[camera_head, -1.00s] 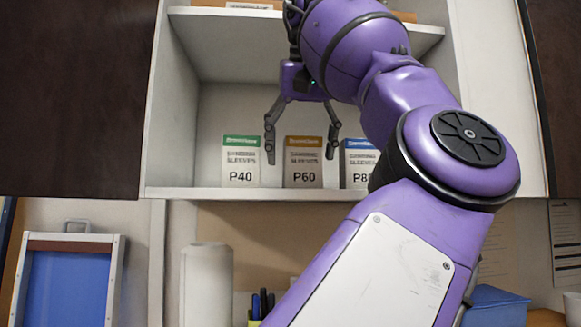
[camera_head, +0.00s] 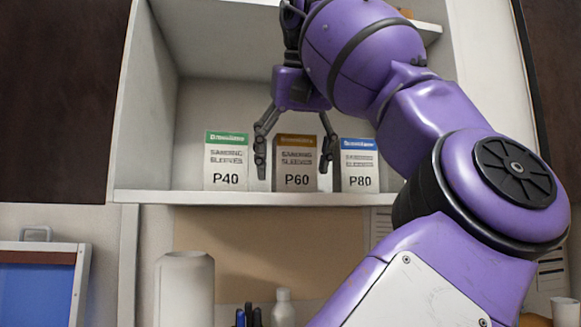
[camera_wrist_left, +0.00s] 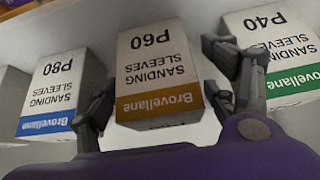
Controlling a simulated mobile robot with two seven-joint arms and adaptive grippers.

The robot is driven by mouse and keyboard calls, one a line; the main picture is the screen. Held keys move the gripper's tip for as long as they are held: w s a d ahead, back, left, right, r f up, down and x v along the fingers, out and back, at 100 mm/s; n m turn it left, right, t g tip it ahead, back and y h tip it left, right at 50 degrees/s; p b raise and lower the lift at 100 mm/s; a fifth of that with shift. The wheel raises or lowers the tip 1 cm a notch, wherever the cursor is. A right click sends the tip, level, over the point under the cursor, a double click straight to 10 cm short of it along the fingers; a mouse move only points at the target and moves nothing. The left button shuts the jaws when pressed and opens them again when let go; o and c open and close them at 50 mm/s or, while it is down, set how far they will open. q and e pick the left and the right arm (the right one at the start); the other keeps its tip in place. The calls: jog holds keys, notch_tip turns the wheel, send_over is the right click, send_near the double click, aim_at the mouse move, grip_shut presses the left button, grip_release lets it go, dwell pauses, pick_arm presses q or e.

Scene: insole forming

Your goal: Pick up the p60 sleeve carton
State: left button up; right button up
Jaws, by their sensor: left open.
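The P60 sleeve carton (camera_head: 296,165), white with a brown band, stands upright on the shelf between the P40 and P80 cartons. It also shows, upside down, in the left wrist view (camera_wrist_left: 155,65). My left gripper (camera_head: 294,168) is open, with one finger on each side of the P60 carton. In the left wrist view the fingers (camera_wrist_left: 160,105) flank the carton, and I see gaps between them and its sides. My right gripper is not in view.
The green-banded P40 carton (camera_head: 226,162) stands close on the left and the blue-banded P80 carton (camera_head: 358,168) close on the right. The shelf (camera_head: 150,196) has a side wall at left. Below are a white cylinder (camera_head: 185,290) and a bottle (camera_head: 283,308).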

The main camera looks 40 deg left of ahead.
pick_arm(q)
jog(key=shift+d, duration=0.1)
jog(key=shift+c, duration=0.2)
jog(key=shift+c, duration=1.4)
jog(key=c, duration=1)
jog(key=shift+a+r, duration=0.1)
jog(key=shift+a, duration=0.1)
jog(key=shift+c, duration=0.2)
